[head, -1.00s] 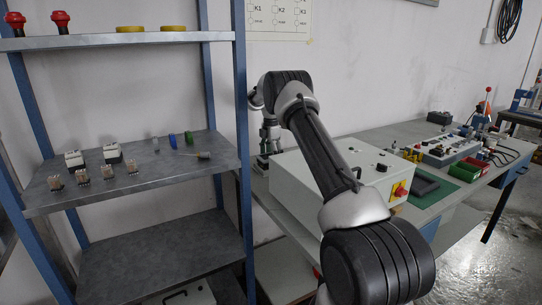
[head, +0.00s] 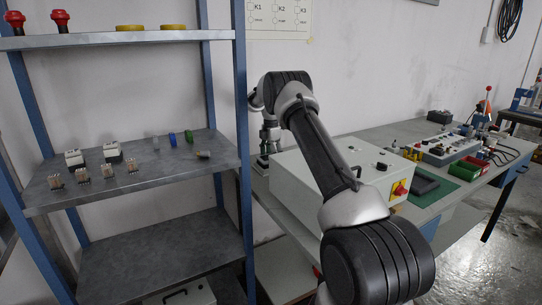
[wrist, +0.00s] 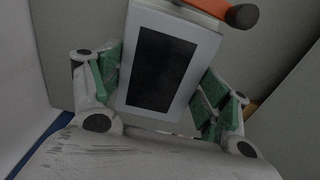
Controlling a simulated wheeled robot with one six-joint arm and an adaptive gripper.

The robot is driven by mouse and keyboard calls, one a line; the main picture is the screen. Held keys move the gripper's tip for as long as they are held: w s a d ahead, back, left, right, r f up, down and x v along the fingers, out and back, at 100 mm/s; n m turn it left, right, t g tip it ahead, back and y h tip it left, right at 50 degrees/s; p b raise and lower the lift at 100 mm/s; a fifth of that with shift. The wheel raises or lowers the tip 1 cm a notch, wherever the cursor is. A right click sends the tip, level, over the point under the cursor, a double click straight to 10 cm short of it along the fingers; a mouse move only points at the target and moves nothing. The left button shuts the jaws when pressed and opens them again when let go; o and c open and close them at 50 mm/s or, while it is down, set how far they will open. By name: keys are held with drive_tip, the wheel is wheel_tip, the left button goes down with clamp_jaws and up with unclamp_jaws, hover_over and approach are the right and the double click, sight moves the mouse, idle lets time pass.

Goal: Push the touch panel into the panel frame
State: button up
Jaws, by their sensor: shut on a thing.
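The touch panel (wrist: 160,65), a white-framed plate with a dark screen, fills the middle of the wrist view. My gripper (wrist: 163,84) is shut on it, with green finger pads at its left and right edges. The panel sits tilted in that view. In the head view my gripper (head: 268,138) points down behind the white control box (head: 315,177), near the shelf post; the panel cannot be made out there. I cannot make out the panel frame in either view.
An orange part with a black end (wrist: 242,15) lies close to the panel's top right edge. The blue-posted shelf (head: 130,180), holding several small parts, stands left of my arm. A workbench (head: 440,200) with equipment runs to the right.

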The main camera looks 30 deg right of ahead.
drive_tip(key=shift+f, duration=0.75)
drive_tip(key=o, duration=1.3)
wheel_tip(320, 180, up, 12)
drive_tip(key=shift+s, duration=0.15)
